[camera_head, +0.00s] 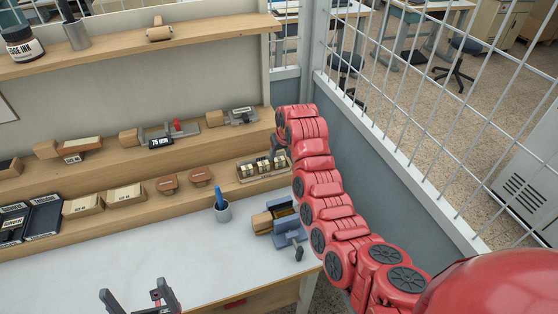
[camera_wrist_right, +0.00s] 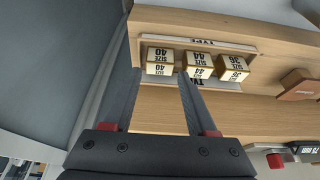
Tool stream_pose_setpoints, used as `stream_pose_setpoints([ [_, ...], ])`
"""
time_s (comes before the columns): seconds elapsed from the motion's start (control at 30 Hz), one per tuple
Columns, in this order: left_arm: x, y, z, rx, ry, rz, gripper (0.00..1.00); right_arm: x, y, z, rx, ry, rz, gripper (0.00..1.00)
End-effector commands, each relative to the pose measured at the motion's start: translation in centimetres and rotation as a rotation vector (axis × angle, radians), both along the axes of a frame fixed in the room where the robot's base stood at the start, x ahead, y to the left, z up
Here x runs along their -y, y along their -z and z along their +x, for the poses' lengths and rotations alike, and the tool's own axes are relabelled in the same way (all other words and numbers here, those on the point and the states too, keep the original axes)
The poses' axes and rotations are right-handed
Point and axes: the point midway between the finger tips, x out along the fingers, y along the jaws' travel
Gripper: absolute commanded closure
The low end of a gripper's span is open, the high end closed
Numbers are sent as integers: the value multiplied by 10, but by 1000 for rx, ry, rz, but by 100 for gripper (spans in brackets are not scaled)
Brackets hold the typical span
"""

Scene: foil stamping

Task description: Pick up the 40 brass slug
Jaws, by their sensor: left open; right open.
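The 40 brass slug (camera_wrist_right: 160,61) is a small block with a white top marked SIZE 40 and a brass-coloured side. It sits in the type tray (camera_wrist_right: 242,46) beside blocks marked 44 (camera_wrist_right: 200,64) and 36 (camera_wrist_right: 233,68). My right gripper (camera_wrist_right: 160,76) is open and empty, its fingertips close to the 40 slug, one towards either side of it. Whether they touch it I cannot tell. In the head view the tray (camera_head: 266,178) lies on the lower shelf, with my right gripper (camera_head: 276,148) above and partly hidden by its arm. My left gripper (camera_head: 140,297) is open and empty over the table front.
A blue-grey wall and white mesh are to the right.

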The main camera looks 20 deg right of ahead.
Motion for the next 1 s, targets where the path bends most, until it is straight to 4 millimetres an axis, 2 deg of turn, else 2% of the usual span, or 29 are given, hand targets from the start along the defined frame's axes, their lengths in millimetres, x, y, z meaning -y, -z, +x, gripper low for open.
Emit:
stream_pose_setpoints([
  [0.03,0,-10,0,0,0,0,0,1,1,1,-5,1,0,43],
  [0.1,0,-15,0,0,0,0,0,0,9,4,-6,0,0,43],
  [0.3,0,-18,0,0,0,0,0,0,26,12,-2,0,-1,43],
  [0.63,0,-18,0,0,0,0,0,0,30,14,4,1,0,43],
  [0.93,0,-18,0,0,0,0,0,0,30,13,2,1,0,96],
  [1.0,0,-18,0,0,0,0,0,0,30,13,2,1,0,100],
])
